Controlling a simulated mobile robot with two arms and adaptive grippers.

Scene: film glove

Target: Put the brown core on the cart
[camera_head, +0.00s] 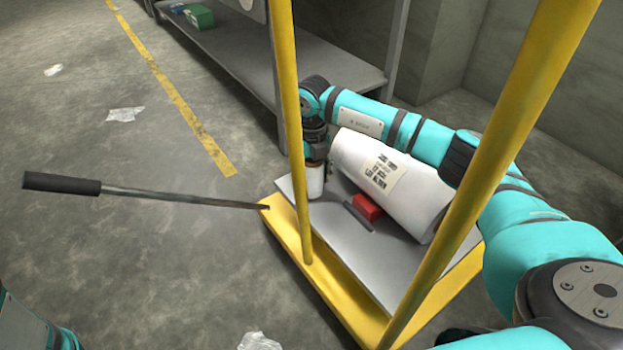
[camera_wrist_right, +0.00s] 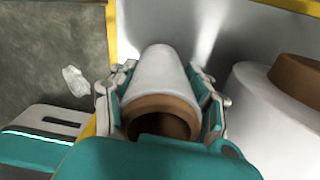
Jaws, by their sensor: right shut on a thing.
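My right gripper (camera_head: 316,165) is over the cart's grey deck (camera_head: 335,232), near its back left corner. It is shut on a small white roll (camera_head: 315,188) with a brown core (camera_wrist_right: 160,105). In the right wrist view my right gripper (camera_wrist_right: 160,90) has a finger on each side of the roll, and the core shows as a hollow brown ring at its near end. The roll hangs upright at the deck; I cannot tell whether it touches. The cart has a yellow frame (camera_head: 345,300). My left gripper is out of view.
A large white labelled roll (camera_head: 385,185) lies on the cart beside my arm; its brown core end (camera_wrist_right: 300,78) shows in the right wrist view. A red block (camera_head: 367,207) is on the deck. A grey shelf (camera_head: 245,70) is behind.

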